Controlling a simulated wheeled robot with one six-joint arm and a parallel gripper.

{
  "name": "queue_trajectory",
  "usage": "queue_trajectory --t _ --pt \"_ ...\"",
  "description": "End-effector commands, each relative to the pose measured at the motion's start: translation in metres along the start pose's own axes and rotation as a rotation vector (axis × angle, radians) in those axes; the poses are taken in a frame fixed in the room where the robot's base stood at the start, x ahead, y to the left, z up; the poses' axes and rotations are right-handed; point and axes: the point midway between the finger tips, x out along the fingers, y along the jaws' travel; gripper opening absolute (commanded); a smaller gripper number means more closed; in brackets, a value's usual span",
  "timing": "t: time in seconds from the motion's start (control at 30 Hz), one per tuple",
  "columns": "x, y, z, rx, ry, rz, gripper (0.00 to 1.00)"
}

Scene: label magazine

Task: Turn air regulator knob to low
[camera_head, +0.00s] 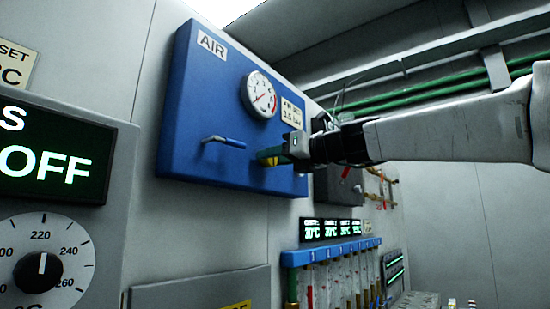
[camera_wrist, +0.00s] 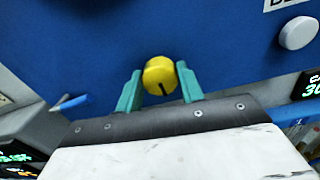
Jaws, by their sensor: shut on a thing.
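The yellow air regulator knob (camera_wrist: 160,71) sits on the blue AIR panel (camera_head: 205,95). It carries a dark pointer mark, which points down and slightly right in the wrist view. My gripper (camera_wrist: 160,84) is shut on the knob, with one teal finger on each side of it. In the head view my gripper (camera_head: 280,155) reaches in from the right and hides most of the knob (camera_head: 268,154). Above it is a round pressure gauge (camera_head: 260,94); its exact reading is too small to tell. A small label (camera_head: 291,113) beside the gauge reads about 3.5 bar.
A blue-handled lever (camera_head: 226,142) sticks out of the panel left of the knob. An OFF display (camera_head: 50,155) and a temperature dial (camera_head: 42,262) are at the near left. Below right are temperature displays (camera_head: 332,229) and a blue manifold (camera_head: 330,250) with tubes.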

Motion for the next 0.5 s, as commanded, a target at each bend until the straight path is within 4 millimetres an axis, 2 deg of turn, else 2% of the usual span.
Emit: queue_trajectory --t 0.27,0.5 --pt "-0.0001 0.0 0.0001 -0.07 0.001 0.0 0.15" --pt "-0.0001 0.0003 0.0003 -0.241 0.005 -0.001 0.15"
